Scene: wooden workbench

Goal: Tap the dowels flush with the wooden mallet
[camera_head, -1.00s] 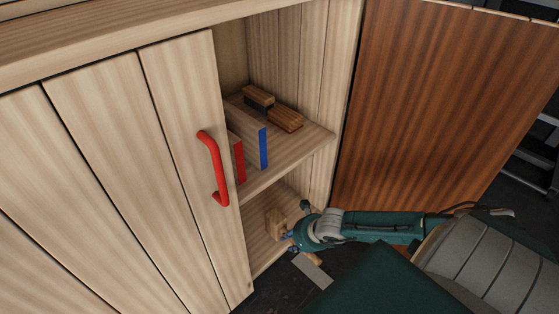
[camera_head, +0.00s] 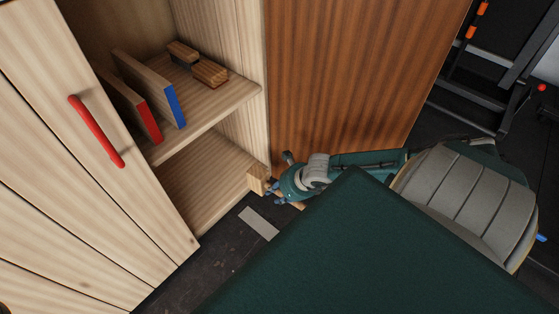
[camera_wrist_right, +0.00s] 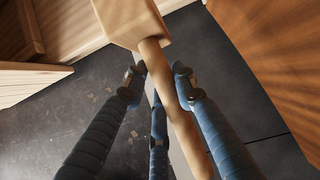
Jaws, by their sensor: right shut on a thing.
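The wooden mallet has a pale block head (camera_head: 257,181) beside the lower right front edge of the open cabinet. My right gripper (camera_head: 274,189) is shut on its handle. In the right wrist view the mallet head (camera_wrist_right: 131,18) is at the top, and the round handle (camera_wrist_right: 172,95) runs down between the blue fingers (camera_wrist_right: 160,82). Whether the head touches the cabinet cannot be told. My left gripper is not in view, and no dowels show.
The cabinet's upper shelf (camera_head: 220,105) holds a red-edged board (camera_head: 148,122), a blue-edged board (camera_head: 173,105) and two wooden blocks (camera_head: 208,74). Its left door has a red handle (camera_head: 96,132). A brown door (camera_head: 350,75) stands open behind my right arm.

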